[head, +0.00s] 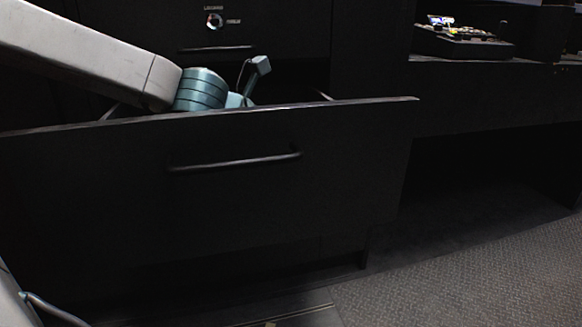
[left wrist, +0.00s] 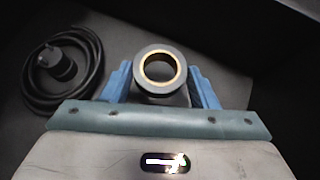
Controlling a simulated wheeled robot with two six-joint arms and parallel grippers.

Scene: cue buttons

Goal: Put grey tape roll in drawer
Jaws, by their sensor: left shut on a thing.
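The grey tape roll (left wrist: 158,88) shows in the left wrist view as a dark grey ring with a tan inner core. It sits between the blue fingers of my left gripper (left wrist: 161,74), which is shut on it. In the head view my left arm reaches from the left over the front of the open drawer (head: 240,195), with the teal wrist inside the drawer opening. The drawer front hides the fingertips and the roll there. In the left wrist view the drawer's grey floor (left wrist: 225,85) lies below the roll; the gap between them is unclear. My right gripper is not in view.
A coiled black cable with a plug (left wrist: 62,68) lies on the drawer floor, left of the gripper. A dark bar handle (head: 235,162) crosses the drawer front. A dark counter with a tray of small items (head: 462,42) stands at the right. Textured carpet (head: 470,280) is clear below.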

